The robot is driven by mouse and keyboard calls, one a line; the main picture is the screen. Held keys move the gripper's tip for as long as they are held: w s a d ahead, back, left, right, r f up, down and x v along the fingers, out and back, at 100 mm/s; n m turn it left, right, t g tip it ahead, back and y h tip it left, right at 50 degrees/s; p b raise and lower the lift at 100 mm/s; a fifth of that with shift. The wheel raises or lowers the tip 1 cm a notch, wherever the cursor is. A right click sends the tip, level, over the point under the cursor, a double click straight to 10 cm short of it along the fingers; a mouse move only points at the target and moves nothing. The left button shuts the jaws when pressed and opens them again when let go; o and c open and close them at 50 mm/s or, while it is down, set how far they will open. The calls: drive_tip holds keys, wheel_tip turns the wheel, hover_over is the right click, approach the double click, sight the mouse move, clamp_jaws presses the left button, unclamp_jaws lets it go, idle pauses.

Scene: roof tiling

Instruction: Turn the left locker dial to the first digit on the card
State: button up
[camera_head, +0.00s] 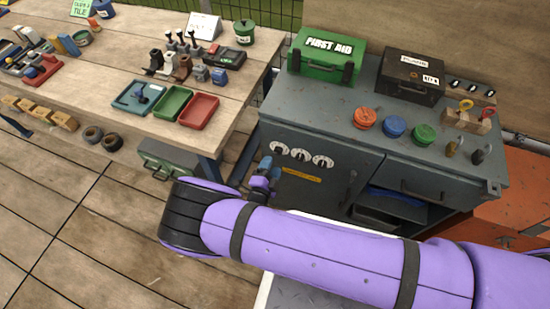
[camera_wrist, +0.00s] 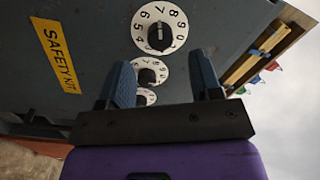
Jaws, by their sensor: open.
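The grey locker's left dial (camera_head: 281,148) is a white numbered disc with a black knob, first in a row of three on the front. In the wrist view this left dial (camera_wrist: 160,25) is the largest and uppermost; I cannot tell surely which digit its knob marks. The middle dial (camera_wrist: 150,72) and right dial (camera_wrist: 146,97) show beyond it, between the fingers. My gripper (camera_head: 267,166) is open, empty and close to the locker front; its blue fingers (camera_wrist: 160,62) touch no dial that I can see. A white card (camera_head: 204,25) stands on the bench, its writing unreadable.
A yellow SAFETY KIT label (camera_head: 301,174) is below the dials. A green first aid box (camera_head: 326,56), a black box (camera_head: 411,76) and several round coloured containers stand on the locker (camera_head: 300,100). The wooden bench (camera_head: 110,65) with trays and tools is to the left.

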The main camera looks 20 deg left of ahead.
drive_tip(key=s, duration=0.6)
drive_tip(key=shift+a+f, duration=0.1)
drive_tip(key=shift+a, duration=0.05)
drive_tip(key=shift+w, duration=0.1)
